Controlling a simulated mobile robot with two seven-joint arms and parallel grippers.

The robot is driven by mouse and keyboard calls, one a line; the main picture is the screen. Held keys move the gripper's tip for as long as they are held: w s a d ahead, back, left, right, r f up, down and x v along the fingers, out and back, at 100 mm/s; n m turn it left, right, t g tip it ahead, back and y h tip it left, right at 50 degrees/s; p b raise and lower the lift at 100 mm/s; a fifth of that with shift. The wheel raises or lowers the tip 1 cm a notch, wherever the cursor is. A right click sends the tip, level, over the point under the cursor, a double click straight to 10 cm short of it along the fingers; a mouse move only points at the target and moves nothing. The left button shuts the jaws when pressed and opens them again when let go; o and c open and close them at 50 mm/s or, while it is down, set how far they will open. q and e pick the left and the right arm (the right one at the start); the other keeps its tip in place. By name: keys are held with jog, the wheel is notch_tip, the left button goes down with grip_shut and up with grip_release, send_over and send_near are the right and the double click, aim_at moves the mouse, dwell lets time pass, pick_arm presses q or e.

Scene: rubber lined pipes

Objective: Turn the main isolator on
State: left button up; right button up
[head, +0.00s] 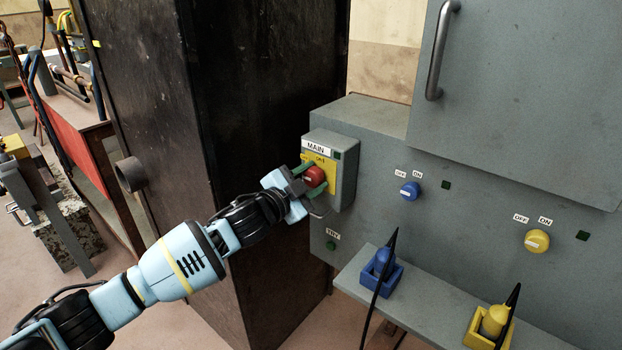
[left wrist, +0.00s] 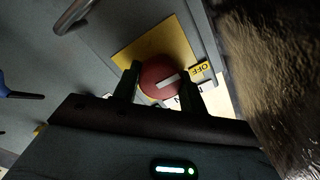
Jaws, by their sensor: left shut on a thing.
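The main isolator (head: 345,180) is a grey box with a MAIN label and a yellow plate, on the side of the grey cabinet. Its red knob (head: 314,175) also shows in the left wrist view (left wrist: 158,72). There, the white bar on the knob slants toward the OFF label (left wrist: 201,70); another label is partly hidden behind the fingers. My left gripper (head: 312,180) is shut on the red knob, one finger on each side. A small square lamp (head: 336,155) on the box looks dark green and unlit. My right gripper is not in view.
A blue knob (head: 409,191) and a yellow knob (head: 537,241) sit on the cabinet (head: 460,230) to the right. A shelf below holds a blue plug (head: 384,262) and a yellow plug (head: 494,320). A tall dark cabinet (head: 200,160) stands close left of the isolator.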

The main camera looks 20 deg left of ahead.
pick_arm(q)
jog(key=shift+c, duration=0.4)
jog(key=shift+r+m+p, duration=0.1)
jog(key=shift+m+p, duration=0.5)
jog(key=shift+m, duration=0.1)
jog(key=shift+m+p, duration=0.55)
jog(key=shift+m, duration=0.15)
jog(key=m+p, duration=0.2)
jog(key=m, duration=0.3)
jog(key=m+p, duration=0.1)
jog(key=m, duration=0.3)
jog(key=m+p, duration=0.1)
jog(key=m, duration=0.5)
jog(key=shift+f, duration=0.2)
